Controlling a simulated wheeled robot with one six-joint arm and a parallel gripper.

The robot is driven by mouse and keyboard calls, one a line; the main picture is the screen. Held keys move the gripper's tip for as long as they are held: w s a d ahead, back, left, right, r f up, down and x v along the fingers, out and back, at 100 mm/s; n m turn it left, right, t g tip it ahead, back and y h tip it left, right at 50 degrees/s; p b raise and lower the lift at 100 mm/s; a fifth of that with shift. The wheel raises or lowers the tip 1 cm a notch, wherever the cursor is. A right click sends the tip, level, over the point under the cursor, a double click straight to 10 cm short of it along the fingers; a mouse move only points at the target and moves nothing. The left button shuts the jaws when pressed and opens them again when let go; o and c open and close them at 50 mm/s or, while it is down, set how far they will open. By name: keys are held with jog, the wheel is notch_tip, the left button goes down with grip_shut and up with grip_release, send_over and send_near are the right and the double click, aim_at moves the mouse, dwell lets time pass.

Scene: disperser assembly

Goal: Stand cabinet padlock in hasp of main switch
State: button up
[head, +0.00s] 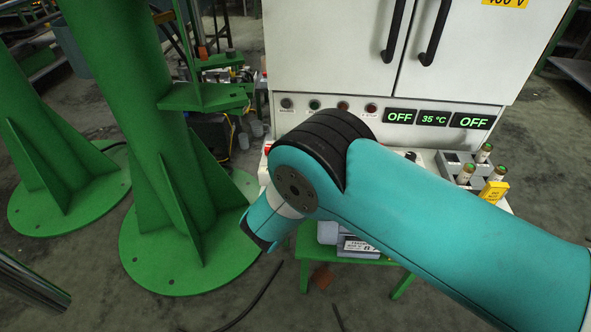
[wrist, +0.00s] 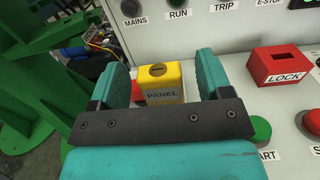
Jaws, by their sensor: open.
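In the wrist view, my gripper (wrist: 162,62) is open, with one teal finger on each side of a yellow block (wrist: 161,84) marked PANEL. The block has a dark round opening in its top. A gap shows on both sides of it, and its lower part is hidden behind the gripper's dark crossbar. A bit of red part (wrist: 137,91) shows just left of the block. I cannot tell how the two are joined. A red box (wrist: 282,66) marked LOCK, with a dark slot on top, stands to the right. In the head view, my arm hides the gripper and block.
A green button (wrist: 260,129) and a red button (wrist: 312,122) sit on the white panel right of the gripper. The white cabinet (head: 335,50) rises behind. A grey rack (head: 455,163) with green-topped cylinders and a yellow tag (head: 494,192) stand at right. Green columns (head: 130,90) stand left.

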jog(key=s+b, duration=1.5)
jog(key=b, duration=0.7)
jog(key=shift+a, duration=0.25)
jog(key=shift+r, duration=0.1)
